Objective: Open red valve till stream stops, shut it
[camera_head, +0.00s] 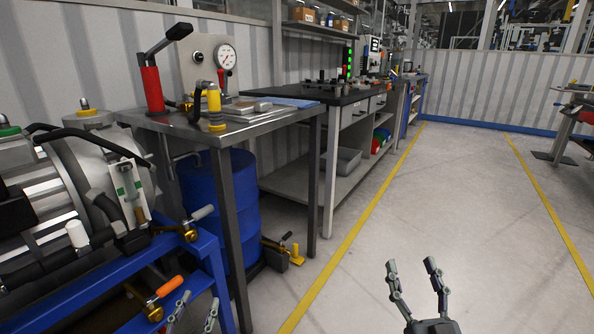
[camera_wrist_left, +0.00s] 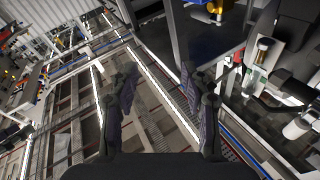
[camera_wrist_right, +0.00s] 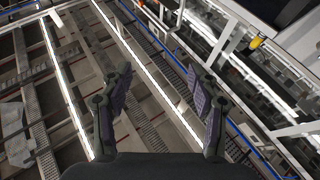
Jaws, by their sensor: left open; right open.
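A brass valve with an orange-red handle (camera_head: 169,286) sits low on the blue frame of the drive unit, at the bottom left of the head view. A second brass valve with a pale grey handle (camera_head: 202,213) is higher on the frame. I cannot make out a stream at either. My left gripper (camera_head: 196,312) is open and empty, just right of the orange-red handle and partly cut off by the frame edge. It also shows open in the left wrist view (camera_wrist_left: 160,88). My right gripper (camera_head: 412,268) is open and empty over clear floor, far from the valves.
A metal table (camera_head: 180,125) carries a red hand pump (camera_head: 152,90), a yellow cylinder (camera_head: 215,107) and a pressure gauge (camera_head: 226,57). A blue drum (camera_head: 245,200) stands beneath it. Another small valve with a yellow part (camera_head: 296,255) is near the floor. Open floor lies right.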

